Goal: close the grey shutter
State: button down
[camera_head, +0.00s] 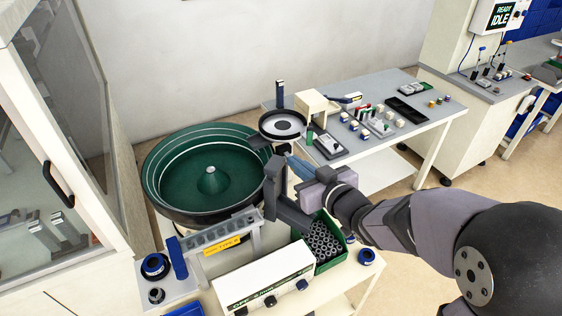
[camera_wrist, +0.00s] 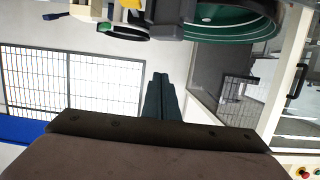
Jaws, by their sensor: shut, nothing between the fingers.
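My gripper (camera_head: 292,161) is shut and empty, just right of the large green feeder bowl (camera_head: 180,178) and below the small round dish (camera_head: 282,124). Its closed dark fingers (camera_wrist: 158,88) show in the middle of the wrist view. A dark grey angled piece (camera_head: 288,212) stands below the gripper at the bowl's right edge. I cannot tell for sure whether this piece is the grey shutter or whether it stands open. The arm and fingers hide part of that area. In the wrist view the green bowl (camera_wrist: 235,24) shows at the upper right.
A grey rail with a yellow label (camera_head: 222,245) and a green crate of round parts (camera_head: 322,244) stand in front of the bowl. A white control box (camera_head: 262,280) is nearest. A grey-topped table (camera_head: 385,95) with small parts lies behind; a glass-doored cabinet (camera_head: 70,130) is at left.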

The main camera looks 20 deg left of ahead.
jog(key=p, duration=0.3)
send_over(281, 163)
jog(key=s, duration=0.2)
notch_tip(281, 163, down, 2)
jog(key=shift+d+f, duration=0.15)
jog(key=shift+f, duration=0.45)
jog(key=shift+d+f, duration=0.15)
jog(key=shift+f, duration=0.4)
jog(key=shift+f+p, duration=0.4)
jog(key=shift+f, duration=0.5)
